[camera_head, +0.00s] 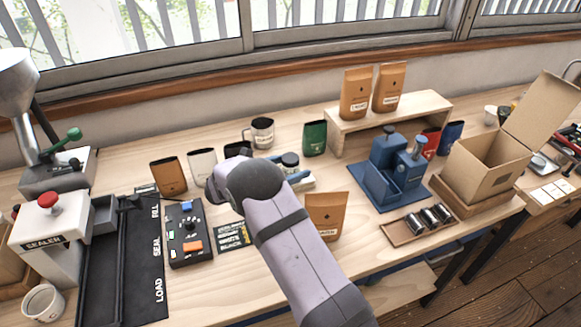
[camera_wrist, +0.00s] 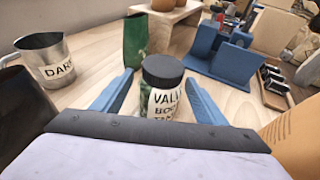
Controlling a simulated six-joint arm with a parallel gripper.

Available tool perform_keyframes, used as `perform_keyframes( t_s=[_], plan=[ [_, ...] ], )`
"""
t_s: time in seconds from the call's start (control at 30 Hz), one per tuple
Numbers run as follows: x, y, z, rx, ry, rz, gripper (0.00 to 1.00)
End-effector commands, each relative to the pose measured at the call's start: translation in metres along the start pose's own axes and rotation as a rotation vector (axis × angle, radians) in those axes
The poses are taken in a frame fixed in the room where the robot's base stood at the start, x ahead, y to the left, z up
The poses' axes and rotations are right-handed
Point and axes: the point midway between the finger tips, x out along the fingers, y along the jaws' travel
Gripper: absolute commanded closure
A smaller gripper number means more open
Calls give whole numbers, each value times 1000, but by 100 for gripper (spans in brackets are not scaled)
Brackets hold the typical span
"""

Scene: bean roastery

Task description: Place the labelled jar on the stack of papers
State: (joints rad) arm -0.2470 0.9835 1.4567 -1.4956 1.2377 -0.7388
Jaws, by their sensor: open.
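The labelled jar (camera_wrist: 162,88) stands upright with a black lid and a white label with dark letters in the wrist view. In the head view its dark lid (camera_head: 290,160) shows beyond my arm. My gripper (camera_wrist: 160,92) is open, its blue fingers on either side of the jar with visible gaps. The lower part of the jar is hidden by my gripper. In the head view a pale patch shows beside the near finger; I cannot tell whether it is paper. I cannot make out the stack of papers for certain.
A brown pouch (camera_head: 327,215) stands beside my arm. A blue stand (camera_head: 390,175), a wooden riser (camera_head: 400,110) and an open carton (camera_head: 490,165) are to the right.

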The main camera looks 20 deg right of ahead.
Motion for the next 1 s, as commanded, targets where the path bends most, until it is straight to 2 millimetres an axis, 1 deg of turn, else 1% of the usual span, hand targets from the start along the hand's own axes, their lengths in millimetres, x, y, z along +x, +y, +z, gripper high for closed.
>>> perform_keyframes(
  t_s=[0.07,0.23,0.5,0.7,0.8,1.0],
  plan=[
    [-2,0,4,0,0,0,34],
    [-21,1,0,2,0,4,34],
    [-69,1,0,2,0,4,34],
    [-100,0,0,1,1,3,34],
    [-111,1,1,0,-1,2,34],
    [-121,0,2,0,0,0,34]
  ],
)
